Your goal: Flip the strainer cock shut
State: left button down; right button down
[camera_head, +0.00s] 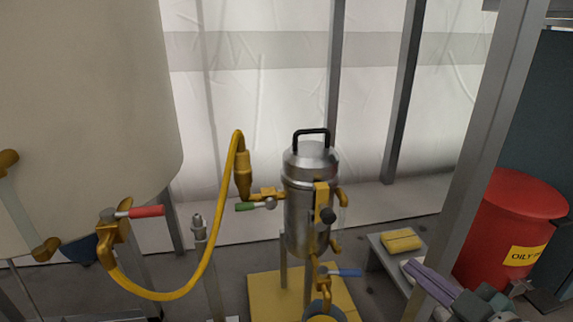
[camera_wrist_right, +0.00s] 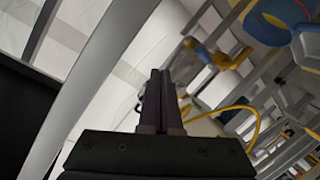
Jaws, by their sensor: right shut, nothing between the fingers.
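The strainer (camera_head: 308,205) is an upright metal canister with a black lid handle, in the middle of the head view. A cock with a green handle (camera_head: 245,207) sits on its left side, at the yellow hose fitting. A cock with a blue handle (camera_head: 345,272) sits below it, pointing right. I cannot tell from looks alone which one is the strainer cock. My right gripper (camera_head: 412,266) is at the lower right, to the right of the blue handle and apart from it. Its dark fingers are together and empty in the wrist view (camera_wrist_right: 160,78). My left gripper is out of view.
A red-handled cock (camera_head: 146,211) on the big tank (camera_head: 85,100) feeds a yellow hose (camera_head: 210,265). A grey post (camera_head: 480,160) and red oily-waste bin (camera_head: 510,225) stand right. A yellow sponge-like block (camera_head: 401,240) lies on a low bench (camera_head: 378,246).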

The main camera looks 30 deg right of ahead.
jog(key=shift+s+d+r, duration=0.2)
jog(key=shift+s+d, duration=0.1)
jog(key=shift+d, duration=0.25)
jog(key=shift+s+d+r, duration=0.15)
jog(key=shift+s+d, duration=0.15)
jog(key=shift+d, duration=0.25)
jog(key=shift+s, duration=0.25)
jog(key=shift+s+a, duration=0.1)
jog(key=shift+s, duration=0.05)
